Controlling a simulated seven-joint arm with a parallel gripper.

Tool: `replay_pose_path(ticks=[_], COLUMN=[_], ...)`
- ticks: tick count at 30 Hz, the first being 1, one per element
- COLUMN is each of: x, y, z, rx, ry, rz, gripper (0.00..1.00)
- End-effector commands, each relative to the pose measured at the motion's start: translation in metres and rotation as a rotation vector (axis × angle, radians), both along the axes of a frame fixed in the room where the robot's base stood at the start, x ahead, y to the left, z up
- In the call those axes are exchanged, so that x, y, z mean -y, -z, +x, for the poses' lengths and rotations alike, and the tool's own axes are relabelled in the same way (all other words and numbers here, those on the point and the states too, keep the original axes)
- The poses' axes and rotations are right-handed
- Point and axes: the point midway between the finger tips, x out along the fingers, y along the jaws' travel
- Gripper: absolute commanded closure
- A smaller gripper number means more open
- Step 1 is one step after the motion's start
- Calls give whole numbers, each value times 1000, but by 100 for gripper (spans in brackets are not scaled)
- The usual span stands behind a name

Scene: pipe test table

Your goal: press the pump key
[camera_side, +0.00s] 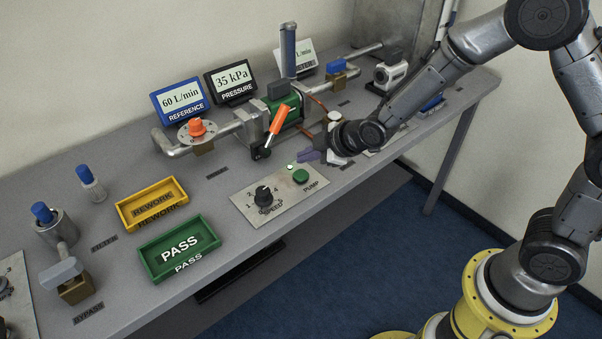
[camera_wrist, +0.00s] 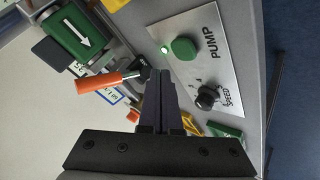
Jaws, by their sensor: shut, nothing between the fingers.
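The green pump key (camera_side: 300,176) sits on a metal panel (camera_side: 262,205) marked PUMP and SPEED, near the table's front edge. A small lamp (camera_side: 290,166) beside the key is lit green-white. The key also shows in the wrist view (camera_wrist: 183,48), above and a little right of the fingertips. My gripper (camera_side: 306,156) is shut and empty, with its dark fingers beyond the key in the side view, apart from it. The closed fingers also show in the wrist view (camera_wrist: 158,76). The black speed knob (camera_wrist: 207,96) is on the same panel.
An orange-handled lever (camera_side: 279,120) stands close to my fingers on the pipe line. A green pump body (camera_side: 287,108) is behind it. Displays read 60 L/min (camera_side: 181,100) and 35 kPa (camera_side: 231,80). Yellow REWORK (camera_side: 152,203) and green PASS (camera_side: 180,247) trays lie left of the panel.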

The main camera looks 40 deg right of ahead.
Motion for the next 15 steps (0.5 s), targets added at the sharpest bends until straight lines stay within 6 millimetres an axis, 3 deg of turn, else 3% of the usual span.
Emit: replay_pose_path(ticks=[6, 15], x=[0, 0], y=[17, 22], z=[0, 0], rx=[-1, 0], ry=[0, 0], rz=[0, 0], gripper=[100, 100])
